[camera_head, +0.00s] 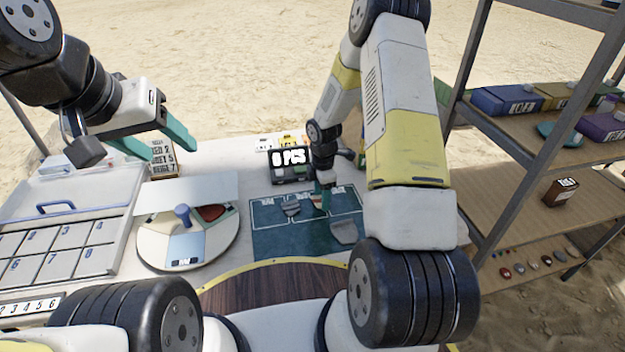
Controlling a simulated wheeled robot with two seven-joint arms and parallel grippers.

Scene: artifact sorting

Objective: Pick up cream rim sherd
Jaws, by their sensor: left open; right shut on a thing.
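A dark teal mat (275,240) with white outlined areas lies on the white table. My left gripper (172,152) is open and empty, raised over the table's back left.
A round turntable (150,245) with a blue knob stands left of the mat. A numbered compartment tray (60,250) is at left; shelves with boxes (505,99) are at right.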

